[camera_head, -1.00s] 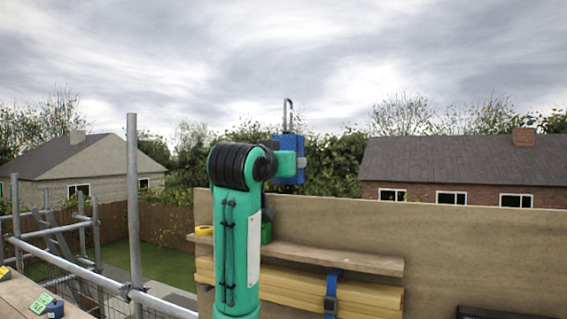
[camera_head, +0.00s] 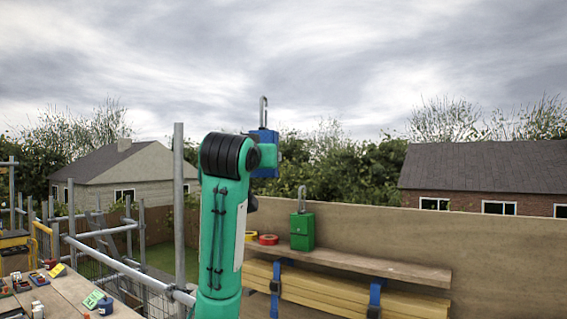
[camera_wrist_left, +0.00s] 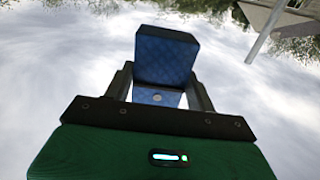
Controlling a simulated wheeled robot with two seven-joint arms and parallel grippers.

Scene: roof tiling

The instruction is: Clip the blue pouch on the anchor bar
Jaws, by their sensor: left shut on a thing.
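The blue pouch (camera_head: 264,140) is held up in the air by my left gripper, with its grey metal hook (camera_head: 263,110) upright above it. In the left wrist view the blue pouch (camera_wrist_left: 166,58) sits between the two dark fingers of my left gripper (camera_wrist_left: 160,88), which is shut on it. In the head view my arm hides most of the gripper itself. I cannot make out the anchor bar for certain; grey scaffold tubes (camera_head: 179,210) stand at the left. My right gripper is not in view.
A green pouch with a hook (camera_head: 302,230) stands on a wooden shelf (camera_head: 400,270), beside red and yellow tape rolls (camera_head: 268,240). Strapped yellow timbers (camera_head: 345,295) lie below the shelf. A plank bench (camera_head: 75,292) with small items is at the lower left.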

